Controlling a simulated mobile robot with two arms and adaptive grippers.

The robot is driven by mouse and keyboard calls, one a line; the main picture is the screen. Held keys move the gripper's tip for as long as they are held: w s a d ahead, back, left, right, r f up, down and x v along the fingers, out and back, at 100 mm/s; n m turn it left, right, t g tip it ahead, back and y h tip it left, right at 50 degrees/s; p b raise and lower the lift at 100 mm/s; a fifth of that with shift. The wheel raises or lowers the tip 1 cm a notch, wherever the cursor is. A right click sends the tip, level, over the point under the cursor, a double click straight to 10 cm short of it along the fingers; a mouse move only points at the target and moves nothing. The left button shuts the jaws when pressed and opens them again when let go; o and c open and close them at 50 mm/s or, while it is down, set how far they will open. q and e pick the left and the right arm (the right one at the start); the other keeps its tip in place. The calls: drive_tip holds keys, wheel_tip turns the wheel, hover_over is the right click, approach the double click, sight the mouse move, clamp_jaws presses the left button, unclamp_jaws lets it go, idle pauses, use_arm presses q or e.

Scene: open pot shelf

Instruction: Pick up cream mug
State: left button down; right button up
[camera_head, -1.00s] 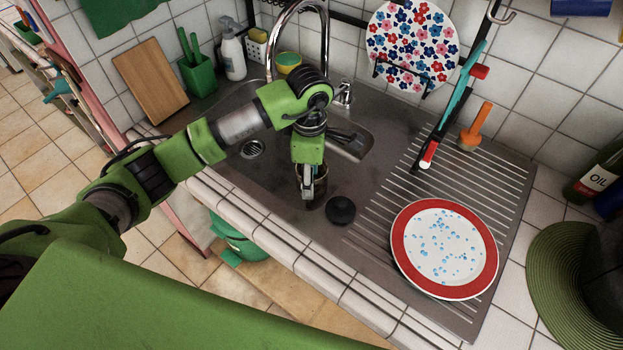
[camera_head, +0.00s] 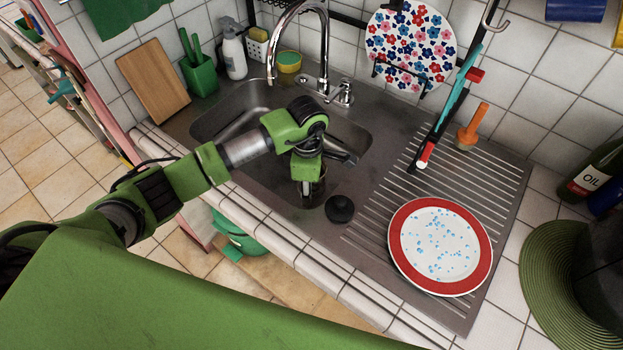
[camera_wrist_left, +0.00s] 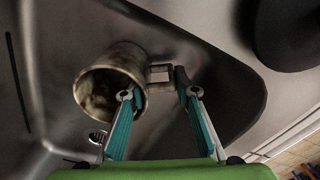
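The cream mug (camera_wrist_left: 112,68) is in the sink (camera_wrist_left: 225,85), its open mouth towards the camera and its inside stained brown. Its squared handle (camera_wrist_left: 160,75) points right. My left gripper (camera_wrist_left: 159,88) is open, its teal fingers apart. The left fingertip overlaps the mug's rim and the right one is just beyond the handle's outer end. I cannot tell whether either touches. In the head view my left gripper (camera_head: 305,188) points down into the front of the sink and mostly hides the mug. My right gripper is in neither view.
A round black object (camera_head: 340,209) sits right of the gripper. A chrome faucet (camera_head: 325,50) rises behind the sink. A red-rimmed plate (camera_head: 397,240) lies on the ridged drainboard (camera_head: 500,180). The tiled counter edge (camera_head: 270,243) runs along the front.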

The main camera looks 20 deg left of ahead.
use_arm(q)
drive_tip(key=shift+w+r, duration=0.1)
drive_tip(key=shift+r, duration=0.3)
wheel_tip(320, 180, up, 9)
drive_tip(key=b, duration=0.2)
drive_tip(key=shift+f+b, duration=0.2)
drive_tip(key=shift+b, duration=0.1)
drive_tip(key=shift+r, duration=0.35)
wheel_tip(320, 180, up, 8)
drive_tip(key=p, duration=0.8)
